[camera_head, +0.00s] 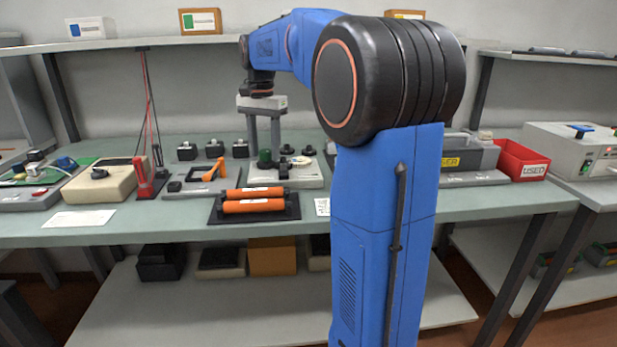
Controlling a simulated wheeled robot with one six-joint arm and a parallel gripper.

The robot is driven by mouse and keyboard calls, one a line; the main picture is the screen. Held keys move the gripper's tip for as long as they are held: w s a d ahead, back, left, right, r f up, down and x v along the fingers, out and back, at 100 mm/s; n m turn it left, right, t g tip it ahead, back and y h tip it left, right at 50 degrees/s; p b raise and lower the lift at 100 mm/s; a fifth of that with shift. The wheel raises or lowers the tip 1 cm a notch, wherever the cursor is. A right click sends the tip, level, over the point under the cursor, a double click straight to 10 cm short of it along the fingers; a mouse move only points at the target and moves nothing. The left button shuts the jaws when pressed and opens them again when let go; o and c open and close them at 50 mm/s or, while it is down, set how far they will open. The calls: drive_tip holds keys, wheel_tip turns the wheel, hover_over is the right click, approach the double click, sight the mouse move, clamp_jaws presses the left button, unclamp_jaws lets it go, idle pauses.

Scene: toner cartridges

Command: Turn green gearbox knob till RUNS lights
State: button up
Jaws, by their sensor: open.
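The fingertips come down close to the green knob, one on each side in this view. I cannot tell whether they touch it or stand a little behind it. Black knobs or parts (301,160) sit to the right of the green knob on the same box. No RUNS label or lit lamp can be made out at this size.
Two orange rollers (254,206) lie in a dark tray in front of the box. An orange-handled device (213,172) and a red stand (148,180) are to the left. A red bin (522,160) is at the right. A shelf (130,43) runs behind my arm.

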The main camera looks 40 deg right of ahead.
drive_tip(key=n, duration=0.5)
drive_tip(key=shift+n, duration=0.4)
drive_tip(key=n, duration=0.6)
drive_tip(key=c, duration=0.9)
